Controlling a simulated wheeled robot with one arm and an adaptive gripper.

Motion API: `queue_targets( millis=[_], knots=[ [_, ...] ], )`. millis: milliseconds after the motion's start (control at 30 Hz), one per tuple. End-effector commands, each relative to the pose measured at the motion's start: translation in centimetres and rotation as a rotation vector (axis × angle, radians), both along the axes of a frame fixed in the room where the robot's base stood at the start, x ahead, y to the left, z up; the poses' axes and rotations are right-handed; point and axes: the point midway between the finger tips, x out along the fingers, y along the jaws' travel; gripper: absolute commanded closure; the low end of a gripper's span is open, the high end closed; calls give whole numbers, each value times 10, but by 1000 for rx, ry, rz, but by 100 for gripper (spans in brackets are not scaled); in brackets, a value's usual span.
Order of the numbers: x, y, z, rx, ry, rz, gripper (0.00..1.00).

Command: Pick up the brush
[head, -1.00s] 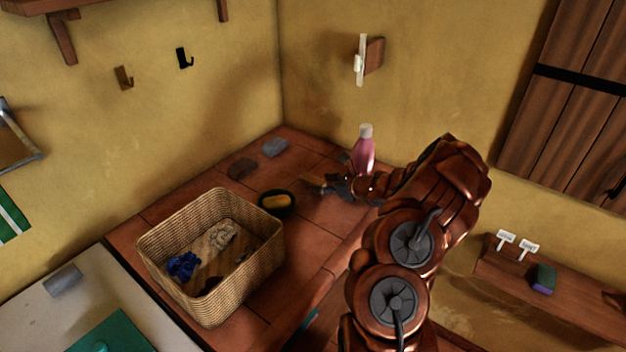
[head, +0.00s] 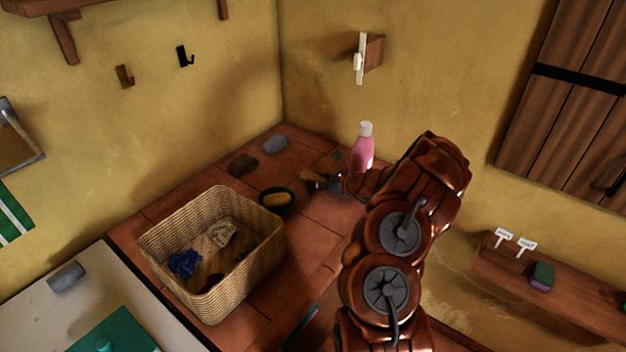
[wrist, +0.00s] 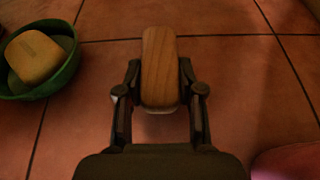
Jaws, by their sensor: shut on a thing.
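The brush (wrist: 160,62) shows in the wrist view as a light wooden, rounded oblong block between the fingers. My gripper (wrist: 160,92) is shut on it, one finger on each long side. In the head view my gripper (head: 334,183) is at the counter's corner, in front of the pink bottle, and the brush (head: 314,178) shows just left of its fingers as a small brown shape. I cannot tell whether the brush is touching the tiles. Its underside is hidden.
A green bowl (head: 290,207) with a yellow sponge stands left of my gripper; it also shows in the wrist view (wrist: 62,80). A pink bottle (head: 362,155) stands close behind. A wicker basket (head: 262,255) with cloths is in front. Two blocks lie near the back wall.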

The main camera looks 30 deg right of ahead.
Motion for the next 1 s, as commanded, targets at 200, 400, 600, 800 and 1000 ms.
queue_targets(
  millis=[200,400,600,800,1000],
  knots=[
    [0,0,0,0,0,0,98],
    [0,0,0,0,0,0,98],
    [0,0,8,0,-1,0,98],
    [0,0,33,-2,-5,0,98],
    [1,0,63,-2,-5,2,98]
  ],
)
